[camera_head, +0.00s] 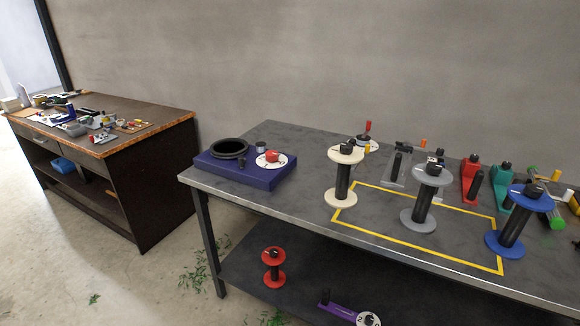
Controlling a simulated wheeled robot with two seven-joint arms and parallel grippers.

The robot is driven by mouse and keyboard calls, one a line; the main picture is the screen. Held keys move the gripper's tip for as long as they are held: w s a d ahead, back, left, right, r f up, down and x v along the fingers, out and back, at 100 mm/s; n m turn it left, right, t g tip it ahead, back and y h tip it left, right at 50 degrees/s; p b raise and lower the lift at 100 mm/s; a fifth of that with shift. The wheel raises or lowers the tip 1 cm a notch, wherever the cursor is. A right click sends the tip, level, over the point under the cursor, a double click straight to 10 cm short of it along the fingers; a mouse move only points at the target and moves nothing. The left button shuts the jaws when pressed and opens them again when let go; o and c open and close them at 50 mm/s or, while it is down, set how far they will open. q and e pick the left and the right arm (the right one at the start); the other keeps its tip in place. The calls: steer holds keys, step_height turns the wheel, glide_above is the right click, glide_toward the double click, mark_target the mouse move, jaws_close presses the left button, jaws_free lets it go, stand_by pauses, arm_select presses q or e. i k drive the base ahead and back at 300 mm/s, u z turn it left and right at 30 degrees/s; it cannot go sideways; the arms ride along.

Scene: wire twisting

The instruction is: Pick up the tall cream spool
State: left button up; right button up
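The tall cream spool (342,196) stands upright on the grey metal table, at the left end of the yellow taped outline. It has cream discs at top and bottom, a black core and a black knob on top. Part of its base lies over the yellow line. Neither of my grippers shows in the head view. Nothing touches the spool.
A grey spool (418,217) and a blue spool (505,244) stand to its right. A purple box (240,172) with a black ring sits to its left. Red and teal tools lie behind. A red spool (273,282) is on the lower shelf. A wooden-topped bench (160,121) stands left.

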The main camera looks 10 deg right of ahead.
mark_target(340, 197)
steer(key=u, duration=0.3)
steer(key=i, duration=0.85)
steer(key=z, duration=0.6)
steer(key=i, duration=0.55)
steer(key=z, duration=0.4)
